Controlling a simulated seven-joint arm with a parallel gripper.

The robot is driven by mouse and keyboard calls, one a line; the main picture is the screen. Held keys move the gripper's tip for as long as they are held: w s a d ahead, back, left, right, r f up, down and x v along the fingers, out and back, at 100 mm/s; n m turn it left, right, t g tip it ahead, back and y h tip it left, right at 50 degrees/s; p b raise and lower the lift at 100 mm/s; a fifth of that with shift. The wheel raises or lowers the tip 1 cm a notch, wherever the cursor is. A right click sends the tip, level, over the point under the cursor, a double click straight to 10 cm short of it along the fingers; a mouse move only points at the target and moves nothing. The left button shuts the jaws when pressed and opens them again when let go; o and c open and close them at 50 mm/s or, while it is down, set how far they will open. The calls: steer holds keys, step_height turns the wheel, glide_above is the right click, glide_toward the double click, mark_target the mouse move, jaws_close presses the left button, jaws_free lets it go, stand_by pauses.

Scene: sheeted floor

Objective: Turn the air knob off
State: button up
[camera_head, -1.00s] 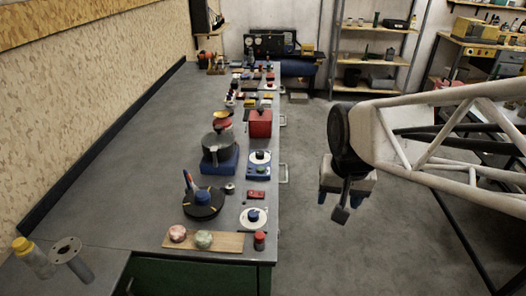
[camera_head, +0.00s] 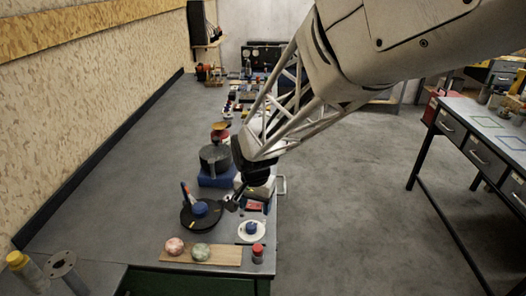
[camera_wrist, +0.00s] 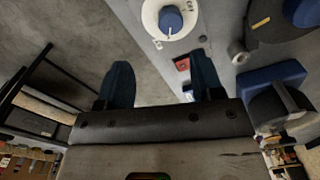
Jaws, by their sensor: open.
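A blue knob (camera_head: 252,228) sits on a white round dial near the front right of the bench. The same dial and knob show at the top of the wrist view (camera_wrist: 170,20), with small dark lettering I cannot read for certain. A second blue knob (camera_head: 200,208) sits on a black disc to its left. I cannot tell which knob is the air knob. My gripper (camera_wrist: 163,82) is open and empty, its dark blue fingers spread apart. In the head view my gripper (camera_head: 256,190) is over the bench's right edge, behind the white dial and apart from it.
A grey pot (camera_head: 213,158) on a blue base stands behind the black disc. A small red block (camera_wrist: 182,64) lies near the dial.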

mark_target(251, 225)
steer(key=shift+w+a+f, duration=0.25)
steer(key=shift+a+f, duration=0.35)
steer(key=shift+a, duration=0.15)
steer(key=shift+f, duration=0.1)
steer(key=shift+f, duration=3.8)
steer(key=c, duration=0.9)
